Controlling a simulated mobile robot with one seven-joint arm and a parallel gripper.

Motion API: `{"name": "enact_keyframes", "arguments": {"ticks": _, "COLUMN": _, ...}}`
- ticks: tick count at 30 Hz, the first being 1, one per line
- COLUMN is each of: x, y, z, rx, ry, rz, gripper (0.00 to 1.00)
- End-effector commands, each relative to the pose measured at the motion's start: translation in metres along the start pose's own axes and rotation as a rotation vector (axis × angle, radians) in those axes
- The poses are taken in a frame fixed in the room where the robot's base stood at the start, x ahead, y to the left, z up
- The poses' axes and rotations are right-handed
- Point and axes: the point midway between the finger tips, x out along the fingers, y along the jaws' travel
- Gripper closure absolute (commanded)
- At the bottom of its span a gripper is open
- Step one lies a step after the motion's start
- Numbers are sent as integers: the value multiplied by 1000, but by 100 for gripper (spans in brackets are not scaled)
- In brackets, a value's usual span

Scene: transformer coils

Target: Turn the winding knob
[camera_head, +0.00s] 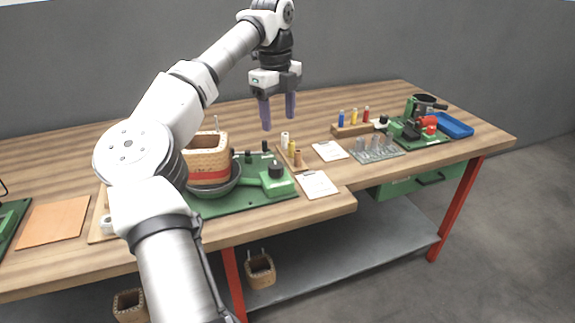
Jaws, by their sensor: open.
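A green board (232,203) lies on the workbench near its front edge. At its right end a black knob (275,167) stands on a green block (277,184); it may be the winding knob, but I cannot tell for sure. A tan, woven-looking coil (208,143) with a red band sits in a dark round dish on the left part of this board. My arm partly hides the coil and the dish. My gripper (278,112) points down above the bench, apart from the knob and appearing higher in the picture. Its two purple-grey fingers are open and empty.
Further right are a peg rack (352,129), a grey fixture (375,148), another green machine (428,126) and a blue tray (455,125). The back of the bench (330,103) is clear.

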Motion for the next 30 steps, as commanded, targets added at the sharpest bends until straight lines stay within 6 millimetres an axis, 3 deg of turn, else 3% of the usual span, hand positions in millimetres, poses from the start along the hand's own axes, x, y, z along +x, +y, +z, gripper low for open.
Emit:
{"name": "enact_keyframes", "arguments": {"ticks": 7, "x": 18, "y": 9, "z": 9, "rx": -40, "ry": -21, "rz": 36, "gripper": 42}}
{"name": "enact_keyframes", "arguments": {"ticks": 21, "x": 111, "y": 12, "z": 9, "rx": -34, "ry": -18, "rz": 32, "gripper": 42}}
{"name": "enact_keyframes", "arguments": {"ticks": 30, "x": 136, "y": 12, "z": 9, "rx": -35, "ry": -20, "rz": 31, "gripper": 42}}
